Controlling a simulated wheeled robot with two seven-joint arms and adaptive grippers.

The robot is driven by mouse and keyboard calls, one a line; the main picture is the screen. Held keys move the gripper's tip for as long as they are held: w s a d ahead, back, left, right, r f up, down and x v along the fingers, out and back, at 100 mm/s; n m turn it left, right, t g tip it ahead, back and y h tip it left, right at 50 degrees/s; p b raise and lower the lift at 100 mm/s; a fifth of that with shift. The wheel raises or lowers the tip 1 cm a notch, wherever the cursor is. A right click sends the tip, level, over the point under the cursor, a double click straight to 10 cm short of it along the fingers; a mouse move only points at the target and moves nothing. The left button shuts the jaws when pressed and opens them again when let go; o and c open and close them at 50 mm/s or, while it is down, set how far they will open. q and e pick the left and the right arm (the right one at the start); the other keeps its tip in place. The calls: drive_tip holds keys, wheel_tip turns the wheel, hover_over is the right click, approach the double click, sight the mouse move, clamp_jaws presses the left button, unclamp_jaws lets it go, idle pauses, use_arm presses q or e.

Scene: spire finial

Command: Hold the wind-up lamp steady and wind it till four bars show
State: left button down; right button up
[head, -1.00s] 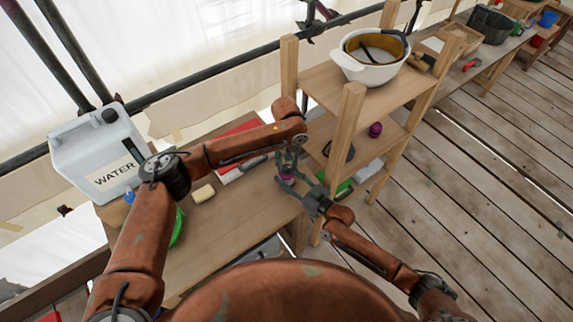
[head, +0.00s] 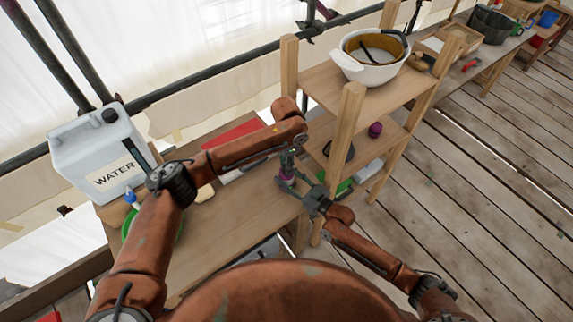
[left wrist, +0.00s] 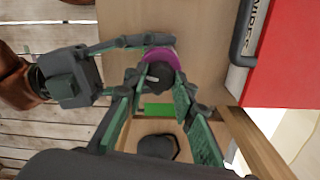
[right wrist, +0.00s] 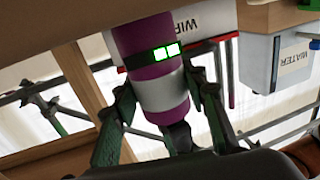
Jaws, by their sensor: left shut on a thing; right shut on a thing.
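The wind-up lamp is a purple cylinder with a pale band and a dark display strip, clearest in the right wrist view (right wrist: 150,65). Two green bars are lit on the strip. My right gripper (right wrist: 170,95) is shut around the lamp's body; in the head view it reaches in from the right (head: 298,187). My left gripper (left wrist: 155,88) is at the lamp's end from above, shut on the grey winder (left wrist: 153,75). In the head view the lamp is mostly hidden between the grippers.
The lamp is over the wooden bench (head: 235,225) near its right end, beside a shelf unit (head: 350,115) with a white pot (head: 372,65). A water jug (head: 98,155) stands at the left. A red box (head: 236,132) lies behind my left forearm.

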use_arm(q)
drive_tip(key=m, duration=0.4)
drive_tip(key=shift+m, duration=2.6)
drive_tip(key=c, duration=1.6)
unclamp_jaws()
wheel_tip(320, 180, up, 12)
